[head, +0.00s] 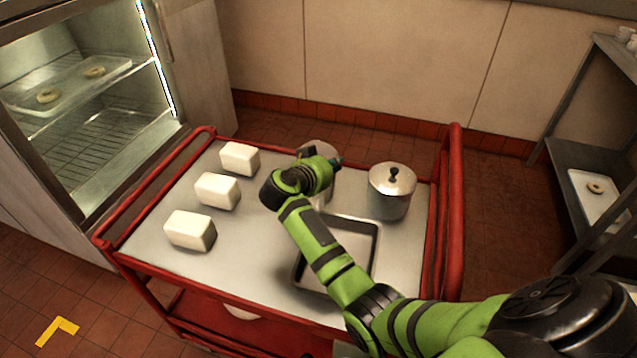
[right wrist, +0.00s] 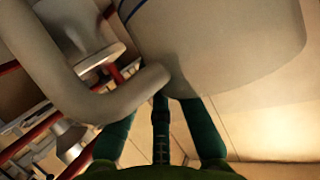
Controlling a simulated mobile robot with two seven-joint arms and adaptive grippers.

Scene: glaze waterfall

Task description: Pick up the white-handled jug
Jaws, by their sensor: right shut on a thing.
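The white-handled jug shows in the head view as a pale rim (head: 318,147) and body behind my right gripper (head: 332,163), which hides most of it. In the right wrist view the jug's pale body (right wrist: 225,45) fills the upper right, and its thick white handle (right wrist: 60,75) curves in from the left. My right gripper (right wrist: 160,110) is shut on the jug, close to where the handle meets the body. I cannot tell whether the jug's base touches the cart top. My left gripper is in neither view.
On the red-railed cart (head: 265,285), a lidded metal pot (head: 390,203) stands right of the jug. An empty dark-rimmed tray (head: 357,245) lies nearer, partly under my arm. Several white blocks (head: 190,230) stand left. An open cabinet (head: 90,125) holds ring pastries. A shelf (head: 580,170) stands right.

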